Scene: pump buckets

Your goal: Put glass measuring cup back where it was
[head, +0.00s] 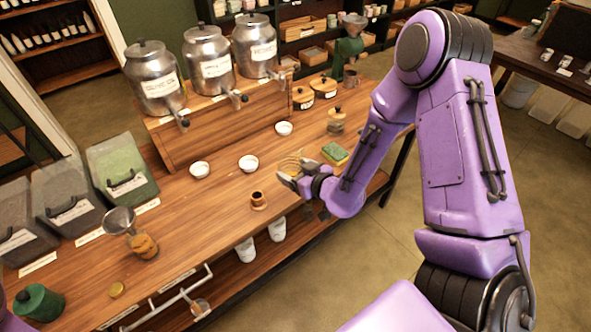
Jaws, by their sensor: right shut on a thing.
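My right gripper (284,178) reaches over the wooden table from the right. It is shut on a see-through thing with thin yellowish edges, which looks like the glass measuring cup (291,161). The fingers and the clear glass make its outline hard to read, and I cannot tell whether it touches the table. My left gripper is not in view.
White bowls (249,162) and a small copper-brown cup (258,200) stand left of my right gripper. A green-and-yellow sponge (335,153) and a lidded jar (335,121) are behind it. Metal dispensers (209,61) stand on a raised shelf. Bare tabletop (200,225) lies front left.

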